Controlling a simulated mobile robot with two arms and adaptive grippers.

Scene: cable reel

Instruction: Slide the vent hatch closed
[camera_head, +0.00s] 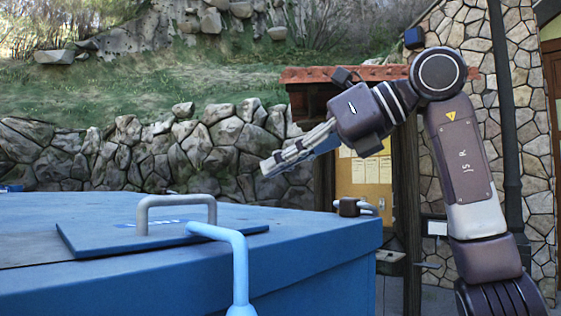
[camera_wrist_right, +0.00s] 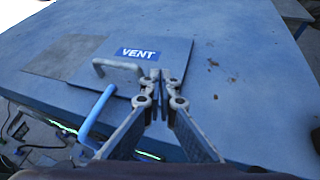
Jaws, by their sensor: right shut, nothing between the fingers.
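The vent hatch (camera_head: 105,238) is a flat blue plate on top of a large blue box, with a grey bar handle (camera_head: 178,201) standing on it. In the right wrist view the hatch (camera_wrist_right: 172,60) carries a "VENT" label, and its handle (camera_wrist_right: 118,70) lies left of my fingertips. My right gripper (camera_head: 266,170) is shut and empty, raised above the box top to the right of the handle. In the wrist view its fingertips (camera_wrist_right: 160,78) overlap the hatch's near part; contact cannot be told there. My left gripper is not in view.
A light-blue bent bar (camera_head: 238,265) rises at the box's near side, close to the hatch. A greyish patch (camera_wrist_right: 62,56) lies left of the hatch on the blue box top (camera_wrist_right: 255,90). A small dark fitting (camera_head: 348,207) sits at the box's right corner. Stone walls stand behind.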

